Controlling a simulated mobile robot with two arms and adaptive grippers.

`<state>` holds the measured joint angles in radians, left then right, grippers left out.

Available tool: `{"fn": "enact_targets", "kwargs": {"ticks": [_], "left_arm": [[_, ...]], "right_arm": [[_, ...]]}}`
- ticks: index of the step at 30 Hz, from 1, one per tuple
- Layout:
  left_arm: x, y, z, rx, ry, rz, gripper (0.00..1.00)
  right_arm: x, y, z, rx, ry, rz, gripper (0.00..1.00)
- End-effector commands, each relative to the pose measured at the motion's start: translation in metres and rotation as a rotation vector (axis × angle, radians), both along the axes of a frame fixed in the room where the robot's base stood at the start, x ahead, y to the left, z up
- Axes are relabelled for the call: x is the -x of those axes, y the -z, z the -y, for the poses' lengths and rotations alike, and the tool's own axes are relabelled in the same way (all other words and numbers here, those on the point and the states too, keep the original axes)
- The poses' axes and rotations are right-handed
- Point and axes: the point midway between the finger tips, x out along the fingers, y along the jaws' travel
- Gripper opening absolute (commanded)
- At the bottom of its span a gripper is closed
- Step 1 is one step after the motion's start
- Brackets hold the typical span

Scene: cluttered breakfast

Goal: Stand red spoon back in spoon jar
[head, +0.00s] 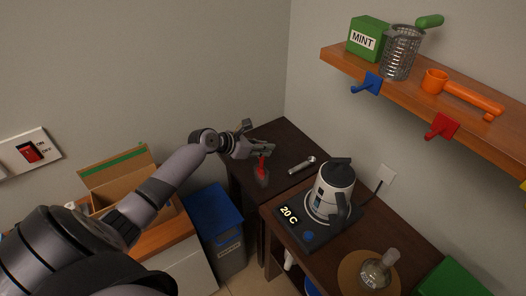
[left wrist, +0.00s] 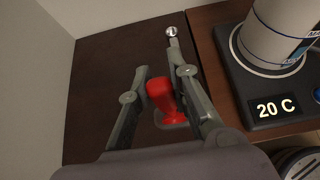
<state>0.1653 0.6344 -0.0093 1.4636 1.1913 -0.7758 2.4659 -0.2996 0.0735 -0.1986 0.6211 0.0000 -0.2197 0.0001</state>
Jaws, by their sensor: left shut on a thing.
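My left gripper (head: 266,150) is over the dark side table at the back. It is shut on the red spoon (head: 262,165), whose red part points down below the fingers. In the left wrist view the red spoon (left wrist: 161,97) shows between the two fingers of my left gripper (left wrist: 163,75). A greyish shape shows just under the red part; I cannot tell whether it is the spoon's end or another thing. I cannot make out a spoon jar for certain. My right gripper is not in view.
A silver utensil (head: 302,165) lies on the dark side table (head: 284,134), right of my gripper. A kettle (head: 335,187) stands on its base nearby. A glass vessel (head: 376,273) stands on a round mat. A blue bin (head: 216,215) and an orange-brown shelf (head: 400,80) flank the area.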

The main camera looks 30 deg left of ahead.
Motion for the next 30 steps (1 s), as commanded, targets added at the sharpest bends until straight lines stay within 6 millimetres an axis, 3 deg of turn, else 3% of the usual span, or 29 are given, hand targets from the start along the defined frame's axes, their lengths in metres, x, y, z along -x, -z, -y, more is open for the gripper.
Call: {"fn": "enact_targets", "kwargs": {"ticks": [4,16,17,25,30], "left_arm": [[0.0,0.019,0.0,0.002,-0.001,-0.001,0.0],[0.0,0.023,0.0,0.002,-0.001,0.0,0.0],[0.0,0.023,0.0,0.001,-0.001,0.001,0.19],[0.0,0.022,0.0,0.0,0.0,0.001,0.37],[0.0,0.022,0.0,0.0,-0.001,0.0,0.38]], "right_arm": [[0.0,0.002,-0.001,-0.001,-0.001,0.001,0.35],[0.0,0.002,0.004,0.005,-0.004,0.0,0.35],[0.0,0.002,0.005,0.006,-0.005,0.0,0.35],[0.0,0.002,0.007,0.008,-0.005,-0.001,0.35],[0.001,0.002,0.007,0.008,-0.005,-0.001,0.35]]}}
